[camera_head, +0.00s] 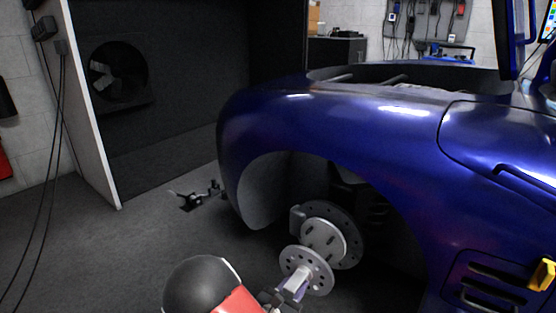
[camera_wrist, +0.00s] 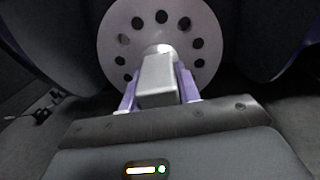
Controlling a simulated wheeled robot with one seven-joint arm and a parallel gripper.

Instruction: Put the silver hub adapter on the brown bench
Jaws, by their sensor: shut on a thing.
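The silver hub adapter (camera_head: 318,271) is a round plate with a ring of holes and a square stub at its centre. It also fills the upper middle of the wrist view (camera_wrist: 117,45). My gripper (camera_head: 296,284) is shut on the stub, with its purple fingers on either side of it in the wrist view (camera_wrist: 160,85). In the head view the adapter is in front of the car's wheel hub (camera_head: 323,239); I cannot tell whether they touch. The brown bench is not clearly in view.
The blue car (camera_head: 340,118) fills the right side, and its fender arches over the hub. A dark fan enclosure (camera_head: 185,100) stands behind at left. A small black device (camera_head: 197,198) lies on the floor. The floor (camera_head: 90,255) at left is clear.

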